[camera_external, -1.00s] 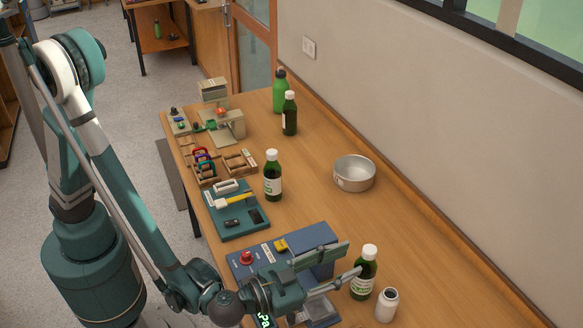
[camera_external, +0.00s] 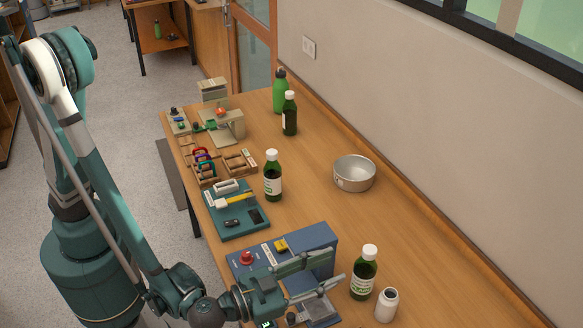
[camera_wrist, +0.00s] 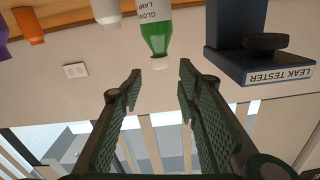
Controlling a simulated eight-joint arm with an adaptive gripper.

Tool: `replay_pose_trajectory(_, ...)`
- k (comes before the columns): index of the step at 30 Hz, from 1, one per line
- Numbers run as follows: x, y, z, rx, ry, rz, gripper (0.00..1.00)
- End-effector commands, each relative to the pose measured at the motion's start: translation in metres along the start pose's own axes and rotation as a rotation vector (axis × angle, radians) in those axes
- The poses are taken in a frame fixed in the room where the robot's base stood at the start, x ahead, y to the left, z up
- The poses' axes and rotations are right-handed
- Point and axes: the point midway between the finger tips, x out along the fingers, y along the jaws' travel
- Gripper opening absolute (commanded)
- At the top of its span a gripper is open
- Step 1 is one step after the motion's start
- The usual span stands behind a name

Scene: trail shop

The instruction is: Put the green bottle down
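A green bottle (camera_external: 363,276) with a white cap and white label stands upright on the wooden bench, near its front right in the external view. My gripper (camera_external: 337,264) is just left of this bottle, its two fingers spread and pointing toward it. A gap shows between the fingertips and the bottle. In the wrist view the fingers (camera_wrist: 159,80) are wide apart with nothing between them. A green bottle (camera_wrist: 157,36) shows upside down beyond the fingertips there, its far end cut off by the frame.
A white jar (camera_external: 386,305) stands close to the bottle's right. A blue leak tester (camera_external: 318,240) lies beside the gripper; it shows in the wrist view (camera_wrist: 238,30). Other green bottles (camera_external: 272,178) (camera_external: 289,115) (camera_external: 280,92) and a metal bowl (camera_external: 354,174) stand farther back. Bare bench surrounds the bowl.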

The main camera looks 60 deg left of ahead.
Motion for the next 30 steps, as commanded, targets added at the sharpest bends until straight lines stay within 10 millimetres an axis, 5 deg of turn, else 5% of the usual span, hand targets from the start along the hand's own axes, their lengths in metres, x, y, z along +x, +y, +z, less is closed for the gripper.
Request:
replay_pose_trajectory(11, 0.001, -0.001, -0.002, -0.002, 0.003, 0.001, 0.33)
replay_pose_trajectory(16, 0.01, -0.008, -0.018, -0.017, 0.028, 0.012, 0.33)
replay_pose_trajectory(30, 0.062, -0.067, -0.131, -0.11, 0.196, 0.148, 0.33)
